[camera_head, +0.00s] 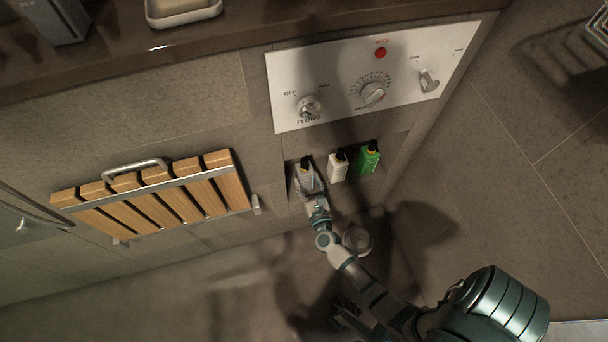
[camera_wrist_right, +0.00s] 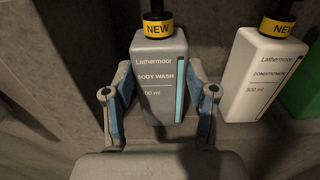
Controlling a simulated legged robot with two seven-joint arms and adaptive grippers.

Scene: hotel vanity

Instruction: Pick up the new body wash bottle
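The new body wash bottle (camera_wrist_right: 160,75) is grey with a dark pump and a yellow NEW band. It stands upright at the left of a wall niche, and it also shows in the head view (camera_head: 304,176). My right gripper (camera_wrist_right: 160,70) reaches into the niche, one finger on each side of this bottle. The fingers are apart, with narrow gaps beside the lower bottle; I cannot tell whether the tips touch it. In the head view the right gripper (camera_head: 309,188) partly covers the bottle. My left gripper is not in view.
A white conditioner bottle (camera_head: 337,168) stands close to the right, also banded NEW, then a green bottle (camera_head: 368,160). The niche walls bound them. Above is a white control panel (camera_head: 345,70) with knobs. A wooden slatted rack (camera_head: 150,195) hangs to the left.

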